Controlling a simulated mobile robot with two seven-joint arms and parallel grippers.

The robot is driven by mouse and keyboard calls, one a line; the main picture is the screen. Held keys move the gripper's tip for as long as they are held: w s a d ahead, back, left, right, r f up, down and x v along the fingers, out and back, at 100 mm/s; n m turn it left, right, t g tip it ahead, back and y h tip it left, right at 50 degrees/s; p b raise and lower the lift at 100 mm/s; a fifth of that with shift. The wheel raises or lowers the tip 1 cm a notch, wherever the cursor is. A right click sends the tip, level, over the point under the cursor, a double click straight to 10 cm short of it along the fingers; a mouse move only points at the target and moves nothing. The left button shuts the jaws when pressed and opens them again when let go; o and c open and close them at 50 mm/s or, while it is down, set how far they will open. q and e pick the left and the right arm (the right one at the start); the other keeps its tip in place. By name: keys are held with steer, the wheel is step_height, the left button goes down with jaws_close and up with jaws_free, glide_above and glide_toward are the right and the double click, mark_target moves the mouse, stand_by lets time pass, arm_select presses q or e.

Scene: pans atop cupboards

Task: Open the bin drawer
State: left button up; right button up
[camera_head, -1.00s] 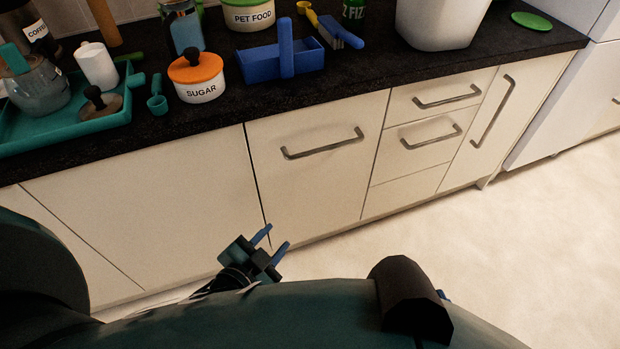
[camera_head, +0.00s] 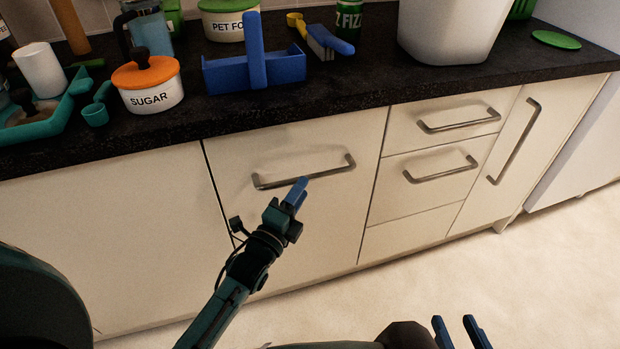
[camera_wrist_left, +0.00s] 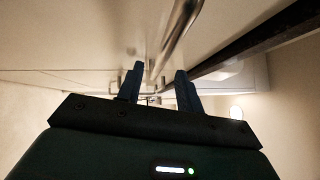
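A wide cream drawer front (camera_head: 300,225), which I take for the bin drawer, is closed flush under the counter. Its grey bar handle (camera_head: 270,183) runs across near the top and also shows in the left wrist view (camera_wrist_left: 178,38). My left gripper (camera_head: 299,188) is just in front of the handle, below its middle. In the left wrist view its blue fingers (camera_wrist_left: 157,76) are apart, with the handle bar ahead of them; I see no grip on it. My right gripper (camera_head: 456,325) is open and empty at the bottom edge, low over the floor.
Narrower drawers (camera_head: 445,125) and a tall front with a vertical handle (camera_head: 515,142) are to the right, all closed. The dark counter (camera_head: 360,95) above holds a blue caddy (camera_head: 255,72), a sugar jar (camera_head: 148,88) and a white bin (camera_head: 450,30). The floor (camera_head: 540,270) in front is clear.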

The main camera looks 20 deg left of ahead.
mark_target(310, 177)
arm_select(q)
steer(key=x, duration=0.5)
steer(key=shift+w+b, duration=0.15)
steer(key=shift+b, duration=0.15)
steer(key=shift+c, duration=0.6)
jaws_close()
